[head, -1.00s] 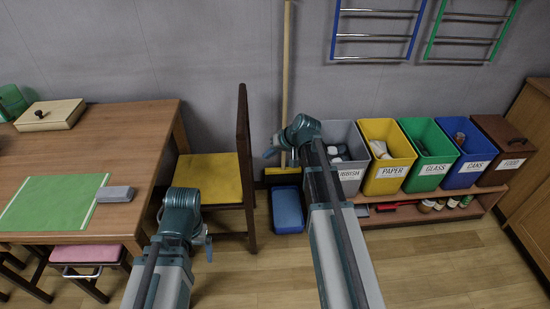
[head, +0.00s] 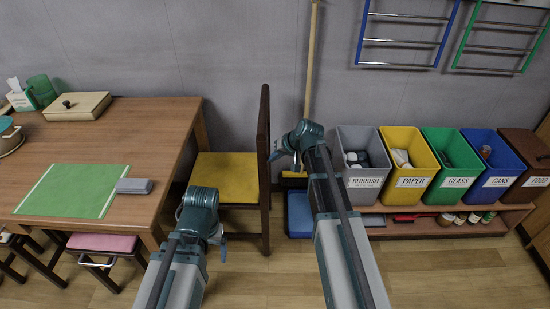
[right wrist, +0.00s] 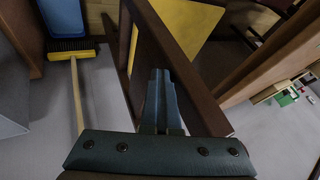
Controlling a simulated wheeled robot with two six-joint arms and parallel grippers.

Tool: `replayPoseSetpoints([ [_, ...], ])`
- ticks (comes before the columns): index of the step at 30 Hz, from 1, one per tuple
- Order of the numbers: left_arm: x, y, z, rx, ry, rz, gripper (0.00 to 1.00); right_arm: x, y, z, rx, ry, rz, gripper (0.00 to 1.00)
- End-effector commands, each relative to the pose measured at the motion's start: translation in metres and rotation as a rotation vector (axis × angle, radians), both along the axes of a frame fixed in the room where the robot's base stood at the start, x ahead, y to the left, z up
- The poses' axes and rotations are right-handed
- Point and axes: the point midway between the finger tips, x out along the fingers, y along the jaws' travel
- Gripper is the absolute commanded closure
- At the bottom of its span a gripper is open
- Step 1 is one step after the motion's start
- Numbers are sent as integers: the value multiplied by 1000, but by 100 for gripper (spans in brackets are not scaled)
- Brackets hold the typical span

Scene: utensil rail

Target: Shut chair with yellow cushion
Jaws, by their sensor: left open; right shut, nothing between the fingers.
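The wooden chair with the yellow cushion (head: 226,178) stands at the right end of the table (head: 150,119), its dark backrest (head: 264,140) facing away from the table. Part of its seat shows clear of the table edge. My right gripper (head: 274,156) is shut and empty, just right of the backrest; I cannot tell if it touches. In the right wrist view its fingers (right wrist: 160,90) point at the chair's frame, with the yellow cushion (right wrist: 175,30) beyond. My left gripper (head: 222,245) is low in front of the chair; its fingers are small and partly hidden by the wrist.
A broom (head: 310,70) leans on the wall, with a blue bin (head: 300,213) below it, right of the chair. Several labelled bins, such as the grey one (head: 363,181), stand on a low shelf. A pink stool (head: 103,243) is under the table's front. Open floor lies in front.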

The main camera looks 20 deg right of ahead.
Motion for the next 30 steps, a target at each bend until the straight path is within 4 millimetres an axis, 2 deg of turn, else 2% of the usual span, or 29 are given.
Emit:
replayPoseSetpoints([
  [5, 0, 0, 0, 0, 0, 0, 14, 10, 33, 0, 4, -1, 8, 100],
  [15, 0, 0, 0, 0, 0, 0, 14, 39, 135, 0, 5, -1, 10, 100],
  [21, 0, 0, 0, 0, 0, 0, 14, 55, 187, 0, 4, -1, 8, 100],
  [25, 0, 0, 0, 0, 0, 0, 14, 62, 213, 0, 4, -1, 7, 100],
  [30, 0, 0, 0, 0, 0, 0, 14, 68, 235, 0, 4, -1, 6, 100],
])
